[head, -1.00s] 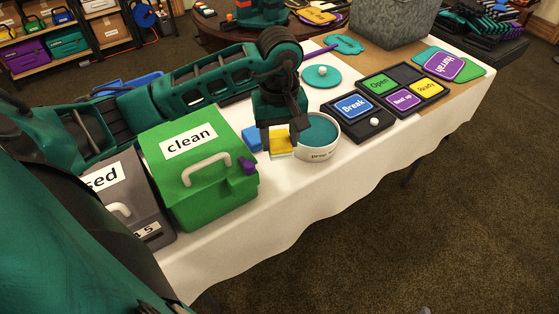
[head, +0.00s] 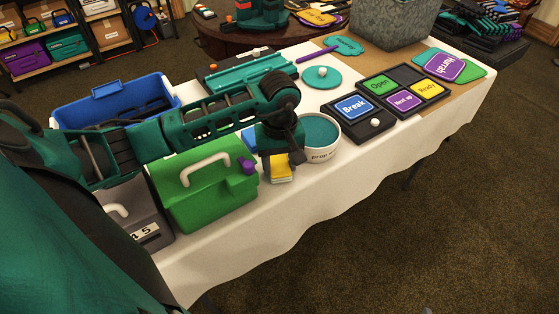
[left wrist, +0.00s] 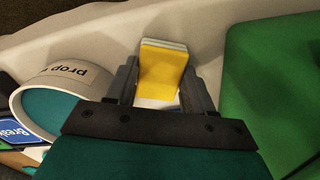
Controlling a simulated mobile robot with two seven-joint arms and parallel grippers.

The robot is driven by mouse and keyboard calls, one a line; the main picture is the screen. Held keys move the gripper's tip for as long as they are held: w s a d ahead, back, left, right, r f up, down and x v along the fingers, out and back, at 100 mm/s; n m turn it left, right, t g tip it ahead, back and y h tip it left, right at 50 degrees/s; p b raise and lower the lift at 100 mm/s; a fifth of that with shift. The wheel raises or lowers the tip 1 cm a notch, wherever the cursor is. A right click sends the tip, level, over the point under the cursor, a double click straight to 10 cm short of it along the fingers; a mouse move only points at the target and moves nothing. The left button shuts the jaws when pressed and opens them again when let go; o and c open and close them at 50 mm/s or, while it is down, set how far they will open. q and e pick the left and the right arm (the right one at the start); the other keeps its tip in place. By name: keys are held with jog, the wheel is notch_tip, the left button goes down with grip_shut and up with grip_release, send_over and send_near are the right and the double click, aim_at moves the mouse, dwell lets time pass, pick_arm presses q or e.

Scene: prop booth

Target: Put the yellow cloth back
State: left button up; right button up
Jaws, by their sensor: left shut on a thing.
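The yellow cloth (head: 280,174) is a small folded block with a pale layer, and it also shows in the left wrist view (left wrist: 163,68). My left gripper (head: 282,160) is shut on it, with one finger on each side. It is by the table's front edge, between the green box and the round tub. I cannot tell whether the cloth touches the tablecloth. My right gripper is not in view.
The green box (head: 205,200) with a white handle is left of the cloth. The round teal-filled tub (head: 320,150) is close on the right. A blue item (head: 249,138) is partly hidden behind my gripper. A blue bin (head: 113,88) and sign tray (head: 375,118) stand further off.

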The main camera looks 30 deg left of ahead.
aim_at(279, 166)
pick_arm(q)
jog(key=o, duration=1)
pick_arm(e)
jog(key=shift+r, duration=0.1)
pick_arm(q)
jog(key=shift+r+p, duration=0.15)
jog(key=shift+p, duration=0.2)
jog(key=shift+r, duration=0.4)
notch_tip(279, 166, up, 11)
jog(key=shift+p, duration=0.35)
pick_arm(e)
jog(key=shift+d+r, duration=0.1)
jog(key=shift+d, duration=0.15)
pick_arm(q)
jog(key=shift+d, duration=0.1)
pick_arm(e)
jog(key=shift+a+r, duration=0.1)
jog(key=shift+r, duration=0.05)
